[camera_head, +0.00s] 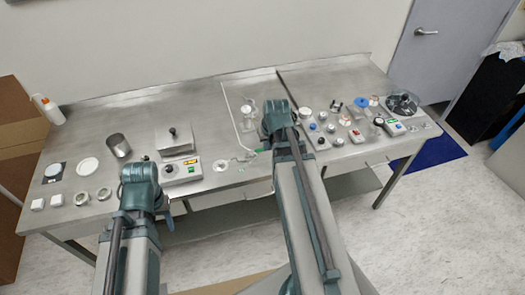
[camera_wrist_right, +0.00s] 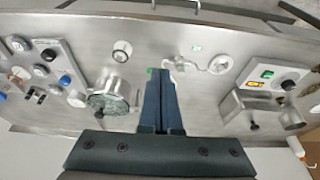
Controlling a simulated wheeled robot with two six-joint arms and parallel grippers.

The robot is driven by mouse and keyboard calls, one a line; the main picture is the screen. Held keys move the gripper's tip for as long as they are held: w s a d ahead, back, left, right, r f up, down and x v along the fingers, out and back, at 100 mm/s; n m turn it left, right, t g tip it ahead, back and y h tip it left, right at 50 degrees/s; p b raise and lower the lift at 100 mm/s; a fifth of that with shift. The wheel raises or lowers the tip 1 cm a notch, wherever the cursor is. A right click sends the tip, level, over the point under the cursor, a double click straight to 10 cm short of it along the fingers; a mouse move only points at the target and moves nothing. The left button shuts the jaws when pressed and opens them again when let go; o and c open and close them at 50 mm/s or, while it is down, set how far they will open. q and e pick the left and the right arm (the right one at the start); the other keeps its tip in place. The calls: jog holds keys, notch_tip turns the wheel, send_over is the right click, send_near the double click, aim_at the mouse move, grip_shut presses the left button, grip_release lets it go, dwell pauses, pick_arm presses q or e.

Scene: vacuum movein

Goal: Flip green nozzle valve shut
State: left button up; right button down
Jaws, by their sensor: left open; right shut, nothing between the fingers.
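The green nozzle valve (camera_head: 262,150) is a small green piece near the table's front edge, beside clear curved glassware (camera_head: 244,157). In the right wrist view, a bit of the green valve (camera_wrist_right: 150,71) shows just left of my right fingertips. My right gripper (camera_wrist_right: 164,71) is shut and empty, its tips close to the valve; I cannot tell whether they touch. The fingers partly cover the valve there. In the head view my right arm hides its own fingers. My left gripper (camera_head: 167,208) is low at the front edge, mostly hidden by its own wrist, open and apart from the valve.
A steel beaker (camera_head: 118,145), white dishes and small jars lie further left. Several instruments with knobs crowd the right side. The back middle is mostly clear.

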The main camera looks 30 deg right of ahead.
jog(key=b+x, duration=1)
jog(key=shift+f, duration=0.25)
jog(key=w, duration=0.3)
jog(key=shift+d, duration=0.35)
jog(key=shift+w+d+f, duration=0.1)
jog(key=shift+w+f, duration=0.05)
jog(key=shift+w, duration=0.3)
